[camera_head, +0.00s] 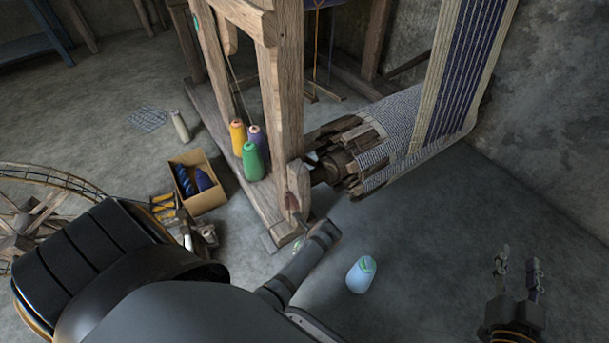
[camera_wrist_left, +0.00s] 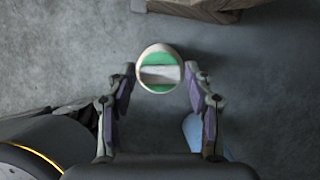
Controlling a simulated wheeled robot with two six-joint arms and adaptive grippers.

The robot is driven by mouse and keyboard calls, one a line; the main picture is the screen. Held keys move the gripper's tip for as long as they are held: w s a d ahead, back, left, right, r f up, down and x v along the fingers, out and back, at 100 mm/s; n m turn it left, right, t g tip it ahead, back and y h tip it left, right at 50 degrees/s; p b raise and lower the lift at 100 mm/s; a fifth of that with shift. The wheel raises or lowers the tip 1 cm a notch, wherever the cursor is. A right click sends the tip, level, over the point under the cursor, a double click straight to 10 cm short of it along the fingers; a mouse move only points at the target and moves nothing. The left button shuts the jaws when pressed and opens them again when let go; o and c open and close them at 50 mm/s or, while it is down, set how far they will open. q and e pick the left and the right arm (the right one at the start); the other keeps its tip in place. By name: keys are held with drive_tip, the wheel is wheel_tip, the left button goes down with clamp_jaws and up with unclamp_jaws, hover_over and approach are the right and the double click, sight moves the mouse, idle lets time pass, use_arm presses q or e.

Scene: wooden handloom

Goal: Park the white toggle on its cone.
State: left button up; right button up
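A round thing with a pale rim, a green face and a white bar across it (camera_wrist_left: 160,72) shows in the left wrist view; I cannot tell whether the bar is the white toggle. My left gripper (camera_wrist_left: 161,68) has a finger on either side of it, tips close to the rim; contact is unclear. In the head view my arm hides most of this gripper. A pale blue cone with a green top (camera_head: 359,277) stands on the floor to the right of my left arm; part of it shows behind a finger (camera_wrist_left: 195,130). My right gripper (camera_head: 516,262) is open and empty.
The wooden loom (camera_head: 275,100) stands behind my left arm. Yellow (camera_head: 237,136), purple (camera_head: 258,142) and green (camera_head: 252,163) cones stand beside its post. An open cardboard box (camera_head: 208,199) and a pale cone (camera_head: 180,126) are farther left. Floor around the blue cone is clear.

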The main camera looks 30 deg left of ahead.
use_arm(q)
drive_tip(key=shift+o, duration=0.9)
drive_tip(key=shift+r, duration=0.15)
